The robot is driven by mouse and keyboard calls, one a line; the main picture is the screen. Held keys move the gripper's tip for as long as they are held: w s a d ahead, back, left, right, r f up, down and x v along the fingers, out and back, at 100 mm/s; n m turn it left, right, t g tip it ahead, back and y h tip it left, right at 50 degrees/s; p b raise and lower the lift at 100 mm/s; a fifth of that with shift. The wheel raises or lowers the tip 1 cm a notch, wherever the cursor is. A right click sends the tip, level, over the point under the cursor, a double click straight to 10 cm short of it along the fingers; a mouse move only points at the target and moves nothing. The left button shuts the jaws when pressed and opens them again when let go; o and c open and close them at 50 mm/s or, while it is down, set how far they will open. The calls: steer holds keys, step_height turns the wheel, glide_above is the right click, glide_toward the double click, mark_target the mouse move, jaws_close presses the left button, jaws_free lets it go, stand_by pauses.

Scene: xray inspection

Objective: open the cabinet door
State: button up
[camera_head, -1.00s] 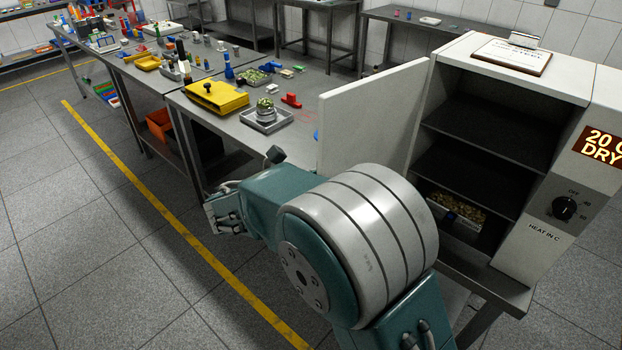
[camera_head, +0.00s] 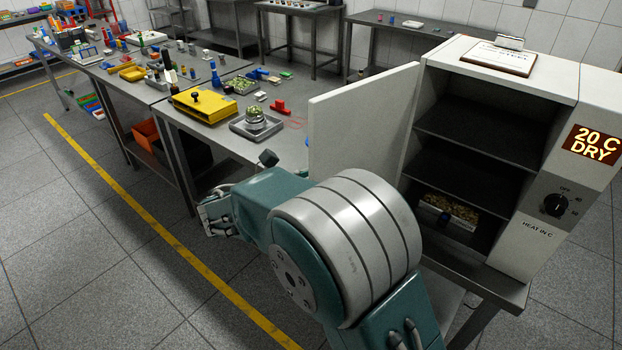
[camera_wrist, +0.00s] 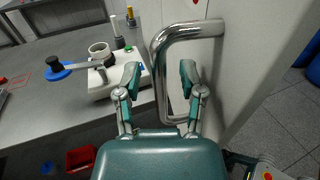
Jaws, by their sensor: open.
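The white cabinet (camera_head: 590,90) stands at the right in the head view. Its door (camera_head: 357,125) is swung wide open to the left, and the dark shelves inside show. In the wrist view the door's inner or outer panel (camera_wrist: 245,60) fills the right side, with a bent metal handle (camera_wrist: 160,80) on it. My gripper (camera_wrist: 158,76) is open, with one finger on each side of the handle. I cannot tell whether either finger touches it. In the head view the handle is hidden and my arm covers the lower middle.
A tray of pale pieces (camera_head: 450,208) lies low inside the cabinet. A clipboard (camera_head: 500,57) lies on top. The table (camera_head: 185,119) left of the door holds a yellow box (camera_head: 208,106) and a metal tray (camera_head: 240,128). Open floor lies at the left.

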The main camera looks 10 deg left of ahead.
steer(key=shift+s+a, duration=0.1)
steer(key=shift+a, duration=0.05)
steer(key=v, duration=1.1)
steer(key=shift+s+a, duration=0.2)
steer(key=shift+a, duration=0.15)
